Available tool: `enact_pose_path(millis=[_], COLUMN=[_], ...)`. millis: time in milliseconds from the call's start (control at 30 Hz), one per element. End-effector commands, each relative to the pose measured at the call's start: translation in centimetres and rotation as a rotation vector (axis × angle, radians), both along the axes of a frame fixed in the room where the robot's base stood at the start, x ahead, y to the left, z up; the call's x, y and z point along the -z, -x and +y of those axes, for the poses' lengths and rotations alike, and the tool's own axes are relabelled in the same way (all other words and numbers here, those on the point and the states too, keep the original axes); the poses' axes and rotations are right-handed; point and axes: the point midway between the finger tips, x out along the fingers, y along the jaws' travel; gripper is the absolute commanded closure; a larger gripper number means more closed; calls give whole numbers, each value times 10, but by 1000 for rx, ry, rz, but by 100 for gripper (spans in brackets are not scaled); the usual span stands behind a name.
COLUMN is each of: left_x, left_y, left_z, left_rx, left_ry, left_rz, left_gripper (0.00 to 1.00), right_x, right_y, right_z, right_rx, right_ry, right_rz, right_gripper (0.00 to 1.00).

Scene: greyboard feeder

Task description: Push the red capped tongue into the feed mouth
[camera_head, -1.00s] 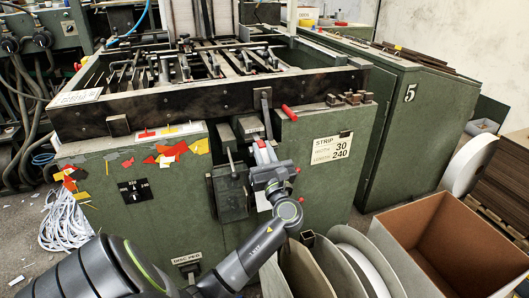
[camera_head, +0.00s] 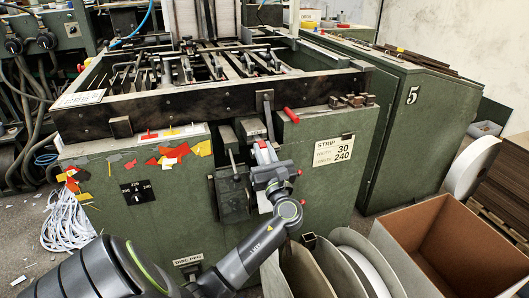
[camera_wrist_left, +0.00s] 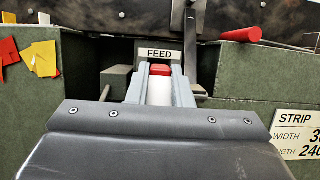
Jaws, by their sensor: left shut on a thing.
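My left gripper (camera_head: 262,151) is at the front of the green machine, just below the feed mouth (camera_head: 250,128). It is shut on the red-capped tongue (camera_wrist_left: 160,90), whose white body lies between the two grey fingers in the left wrist view. The red cap (camera_wrist_left: 160,69) points forward, right under the FEED label (camera_wrist_left: 160,54). How far the cap is inside the mouth cannot be told, as the fingers hide the opening's lower part. My right gripper is not in view.
A red-handled lever (camera_head: 290,115) sticks out to the right of the mouth. Dark blocks (camera_head: 233,193) hang at the left of the gripper. An open cardboard box (camera_head: 455,245) and rolls stand at the lower right. A STRIP label (camera_head: 333,149) is on the panel.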

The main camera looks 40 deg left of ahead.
Motion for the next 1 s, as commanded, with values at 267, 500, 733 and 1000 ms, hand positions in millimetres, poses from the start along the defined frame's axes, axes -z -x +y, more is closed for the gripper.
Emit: enact_pose_path(millis=[267,500,733,1000], left_x=[0,1,2,4], left_y=[-3,-2,-2,-1], left_z=[5,5,6,3], left_rx=[-1,-2,-3,-3], left_ry=[-1,0,2,6], left_rz=[2,2,3,4], left_gripper=[95,55,55,55], right_x=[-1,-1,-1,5], right_y=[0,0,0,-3], right_z=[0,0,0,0], right_rx=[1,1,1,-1], right_ry=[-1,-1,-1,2], right_rz=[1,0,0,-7], right_gripper=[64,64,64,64])
